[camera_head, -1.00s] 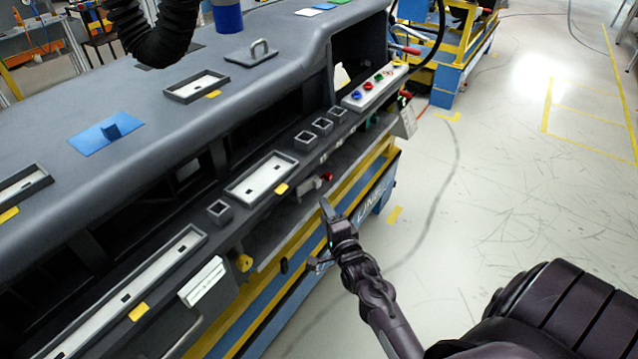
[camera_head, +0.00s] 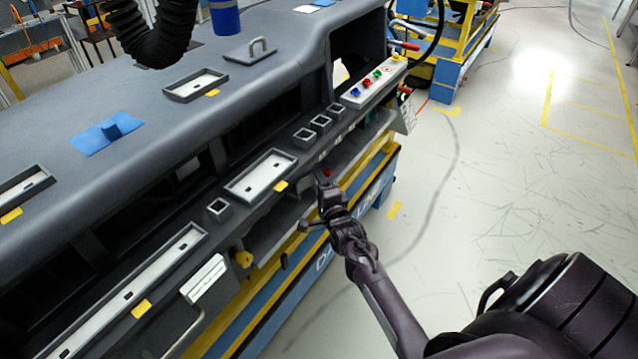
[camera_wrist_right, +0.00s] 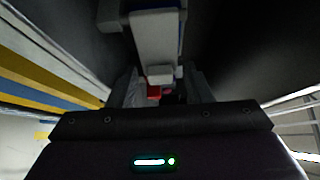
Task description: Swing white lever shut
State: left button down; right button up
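The white lever (camera_wrist_right: 156,38) shows in the right wrist view as a pale bar running down from the top. It has a small pale block at its lower end and a red part (camera_wrist_right: 154,92) just below. In the head view my right gripper hides most of the lever, and a red knob (camera_head: 327,172) shows just above the gripper. My right gripper (camera_head: 318,205) is at the module's front, below the shelf edge. In the wrist view its fingers (camera_wrist_right: 163,88) stand apart on either side of the red part. Contact cannot be told. My left gripper is out of view.
The grey dashboard module (camera_head: 275,85) fills the left side, with trays and small square sockets along its front shelf. A button panel (camera_head: 373,82) is at its right end. A yellow and blue frame (camera_head: 375,180) runs beneath. The floor to the right is clear.

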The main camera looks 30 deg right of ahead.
jog(key=c, duration=0.7)
jog(key=shift+w+d+f+n+y+b, duration=0.1)
jog(key=shift+w+n+y+b, duration=0.15)
jog(key=shift+n+y, duration=0.3)
jog(key=shift+w+d+n+y+b, duration=0.1)
jog(key=shift+w+n+y+b, duration=0.2)
jog(key=shift+y, duration=0.35)
jog(key=shift+w+a+n+y, duration=0.15)
jog(key=shift+n+y, duration=0.4)
jog(key=shift+y, duration=0.45)
jog(key=o, duration=0.7)
jog(key=shift+o, duration=0.2)
jog(key=s, duration=0.7)
jog(key=shift+s+b, duration=0.3)
jog(key=shift+s, duration=0.1)
